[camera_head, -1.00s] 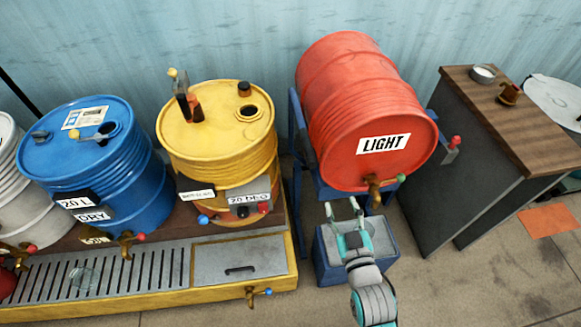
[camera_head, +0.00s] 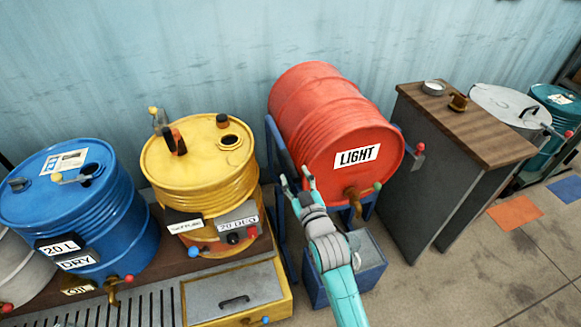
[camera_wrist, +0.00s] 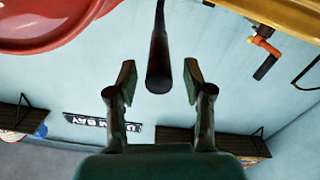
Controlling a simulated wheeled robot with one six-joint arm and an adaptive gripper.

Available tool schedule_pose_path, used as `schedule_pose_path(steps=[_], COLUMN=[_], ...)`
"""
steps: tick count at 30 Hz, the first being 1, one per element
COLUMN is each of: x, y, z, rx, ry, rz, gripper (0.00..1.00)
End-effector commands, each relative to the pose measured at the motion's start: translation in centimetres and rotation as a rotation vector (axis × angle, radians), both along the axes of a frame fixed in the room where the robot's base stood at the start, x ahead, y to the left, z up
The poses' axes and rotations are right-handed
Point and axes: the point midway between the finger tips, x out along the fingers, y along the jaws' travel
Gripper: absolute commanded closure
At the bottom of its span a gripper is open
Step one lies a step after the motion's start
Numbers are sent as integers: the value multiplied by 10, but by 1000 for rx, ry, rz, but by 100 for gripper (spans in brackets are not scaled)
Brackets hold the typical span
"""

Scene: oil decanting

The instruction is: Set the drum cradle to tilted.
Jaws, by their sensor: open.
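The drum cradle (camera_head: 281,163) is a blue frame bearing the red drum marked LIGHT (camera_head: 322,108), which lies on its side with its labelled end towards me. A brass tap (camera_head: 353,197) with a green knob is low on that end. A red-knobbed lever on a plate (camera_head: 417,158) is at the drum's right. My gripper (camera_head: 298,183) is open, in front of the cradle's left side. In the wrist view, a dark bar with a thick grip (camera_wrist: 158,62) lies between my open fingers (camera_wrist: 160,82); I cannot tell whether they touch it.
A yellow drum (camera_head: 200,170) and a blue drum (camera_head: 65,205) stand on a rack at left. A blue box (camera_head: 368,268) with a grey top sits below the tap. A wood-topped cabinet (camera_head: 460,130) stands at right. Floor is open at front right.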

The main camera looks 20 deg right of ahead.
Motion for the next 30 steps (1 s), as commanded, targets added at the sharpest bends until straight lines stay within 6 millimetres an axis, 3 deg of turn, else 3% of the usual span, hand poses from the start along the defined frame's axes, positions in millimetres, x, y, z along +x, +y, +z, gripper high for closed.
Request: schedule_pose_path(steps=[3, 9, 21, 22, 28, 30], x=[19, 40, 46, 46, 46, 46], y=[0, 0, 0, 0, 0, 0], z=[1, 0, 0, 0, 0, 0], rx=[0, 0, 0, 0, 0, 0], ry=[-2, -1, 0, 0, 0, 0], rz=[0, 0, 0, 0, 0, 0], gripper=[49, 49, 49, 51, 100, 100])
